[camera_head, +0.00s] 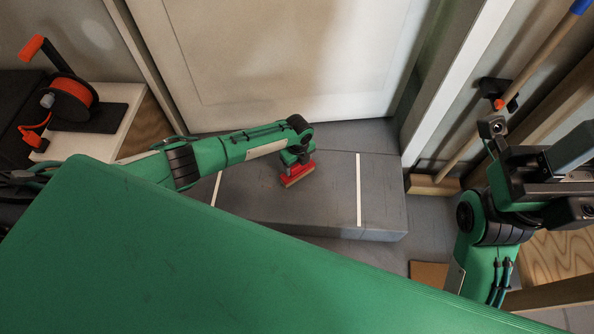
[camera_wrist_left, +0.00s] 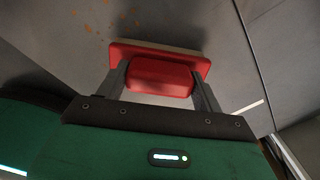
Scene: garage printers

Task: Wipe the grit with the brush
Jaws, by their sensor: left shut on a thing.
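A red brush (camera_head: 297,173) with a pale bristle edge is held over the grey step (camera_head: 325,207) in the head view. My left gripper (camera_head: 294,161) is shut on it. In the left wrist view the brush's red grip (camera_wrist_left: 160,77) sits between the two grey fingers. Orange-brown grit (camera_wrist_left: 105,28) lies as scattered specks on the grey surface beyond the brush, toward the upper left. I cannot make out the grit in the head view. I cannot tell whether the bristles touch the surface. My right gripper (camera_head: 570,178) is at the right edge, its finger state unclear.
White lines (camera_head: 358,190) cross the step. A pale door (camera_head: 290,60) stands behind it. An orange cable reel (camera_head: 72,97) sits on a bench at left. The step's right part is clear.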

